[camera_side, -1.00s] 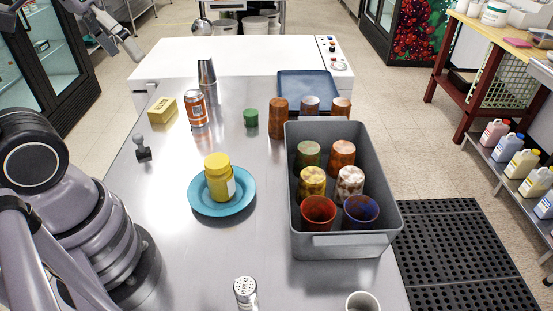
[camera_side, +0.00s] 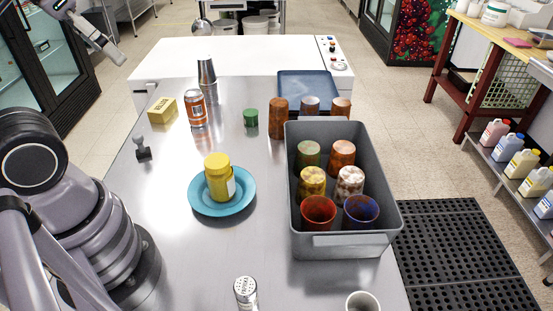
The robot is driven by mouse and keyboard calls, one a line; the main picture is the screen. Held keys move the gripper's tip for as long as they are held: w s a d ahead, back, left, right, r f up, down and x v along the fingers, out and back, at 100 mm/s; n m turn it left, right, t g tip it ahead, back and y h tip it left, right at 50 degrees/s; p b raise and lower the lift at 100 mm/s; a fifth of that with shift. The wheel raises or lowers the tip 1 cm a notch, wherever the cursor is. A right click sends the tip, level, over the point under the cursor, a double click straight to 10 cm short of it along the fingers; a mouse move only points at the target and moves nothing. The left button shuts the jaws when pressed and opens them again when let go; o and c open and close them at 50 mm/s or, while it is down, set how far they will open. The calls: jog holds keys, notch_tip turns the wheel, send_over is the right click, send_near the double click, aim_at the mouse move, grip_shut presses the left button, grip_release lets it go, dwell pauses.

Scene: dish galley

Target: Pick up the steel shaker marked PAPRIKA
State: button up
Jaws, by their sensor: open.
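A steel shaker (camera_side: 246,293) with a perforated top stands at the near edge of the table, cut off by the bottom of the picture. No marking on it can be read from here. My gripper (camera_side: 117,57) is at the upper left, small in the picture, open and empty. It is high and far from the shaker, on the opposite side of the table.
A yellow jar (camera_side: 219,178) stands on a blue plate (camera_side: 248,204). A grey bin (camera_side: 345,246) holds several cups. Cans, a green lid (camera_side: 250,118), a yellow box (camera_side: 162,110) and a small dark-based tool (camera_side: 143,150) stand farther back. A white cup (camera_side: 363,301) is right of the shaker.

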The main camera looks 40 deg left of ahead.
jog(key=shift+c, duration=0.6)
